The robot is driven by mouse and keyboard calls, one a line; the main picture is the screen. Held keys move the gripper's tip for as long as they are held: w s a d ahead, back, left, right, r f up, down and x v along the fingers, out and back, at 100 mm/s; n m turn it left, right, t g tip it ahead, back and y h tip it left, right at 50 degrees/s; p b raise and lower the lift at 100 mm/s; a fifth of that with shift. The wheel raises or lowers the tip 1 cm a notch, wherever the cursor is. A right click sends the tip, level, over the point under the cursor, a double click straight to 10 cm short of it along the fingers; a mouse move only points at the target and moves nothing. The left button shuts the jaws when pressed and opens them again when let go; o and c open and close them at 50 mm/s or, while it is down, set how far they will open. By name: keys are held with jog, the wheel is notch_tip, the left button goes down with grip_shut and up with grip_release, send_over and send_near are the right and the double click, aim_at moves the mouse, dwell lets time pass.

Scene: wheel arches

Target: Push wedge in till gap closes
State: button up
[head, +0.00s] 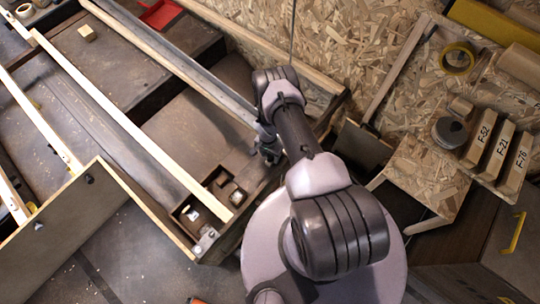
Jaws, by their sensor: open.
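My gripper (269,151) points down beside the right end of a long wooden frame on the bench, partly hidden by my own arm. It is small and dark here, and I see nothing held in it. Small wooden pieces sit in dark compartments at the frame's near corner, left of my gripper: a pale one (193,214) and another at the upper right (238,197). A small wooden block (87,32) lies alone at the upper left. I cannot tell which piece is the wedge, and no gap is clearly visible.
Long pale rails (130,127) run diagonally across the bench. A red tray (161,13) lies at the top. An upright panel (68,213) stands at the lower left.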

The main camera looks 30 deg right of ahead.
jog(key=shift+r, duration=0.1)
notch_tip(320, 180, up, 17)
jog(key=p, duration=0.7)
jog(key=shift+w+a, duration=0.25)
jog(key=shift+w, duration=0.15)
jog(key=shift+r, duration=0.1)
